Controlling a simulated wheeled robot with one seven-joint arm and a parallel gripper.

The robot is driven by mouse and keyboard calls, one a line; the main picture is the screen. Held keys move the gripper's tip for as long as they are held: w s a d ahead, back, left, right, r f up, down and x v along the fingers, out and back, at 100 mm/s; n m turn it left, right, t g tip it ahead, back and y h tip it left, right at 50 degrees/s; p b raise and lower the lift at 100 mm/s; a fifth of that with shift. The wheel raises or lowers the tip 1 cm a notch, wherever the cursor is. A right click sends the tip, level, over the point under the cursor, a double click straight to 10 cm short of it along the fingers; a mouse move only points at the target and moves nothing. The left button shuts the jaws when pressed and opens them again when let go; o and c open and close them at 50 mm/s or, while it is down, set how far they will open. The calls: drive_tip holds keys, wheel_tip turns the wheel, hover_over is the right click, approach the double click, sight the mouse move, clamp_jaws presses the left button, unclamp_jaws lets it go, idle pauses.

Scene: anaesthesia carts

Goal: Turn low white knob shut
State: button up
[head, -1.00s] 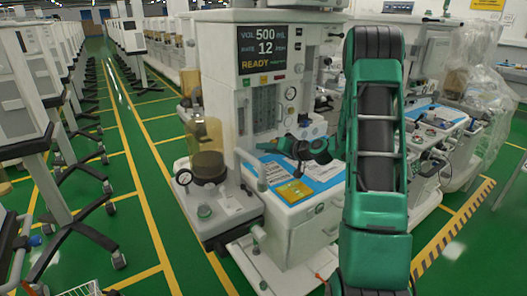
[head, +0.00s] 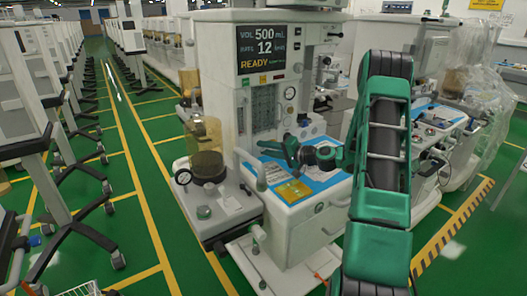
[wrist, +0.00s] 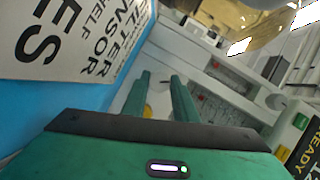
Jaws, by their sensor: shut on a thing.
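My gripper (head: 291,148) is at the lower front of the anaesthesia machine (head: 228,70), just above its blue-and-white work shelf (head: 272,172). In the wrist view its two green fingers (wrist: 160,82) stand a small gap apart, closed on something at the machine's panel. The low white knob is not clearly visible; the fingers and gripper body hide the spot they hold. A small yellow thing shows between the fingers, low in the gap. I cannot tell how far the knob is turned.
A lit screen (head: 269,48) reads READY above the panel. An amber canister (head: 205,145) stands left of the gripper. A yellow label (head: 293,191) lies on the shelf. More carts stand right and left; the green aisle floor (head: 125,170) is clear.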

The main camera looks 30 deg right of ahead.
drive_tip(key=shift+d+f, duration=0.1)
drive_tip(key=shift+d, duration=0.1)
drive_tip(key=o, duration=0.7)
drive_tip(key=shift+o, duration=0.2)
drive_tip(key=v, duration=1)
drive_tip(key=shift+s+d, duration=0.1)
drive_tip(key=shift+s, duration=0.2)
drive_tip(key=shift+o, duration=0.2)
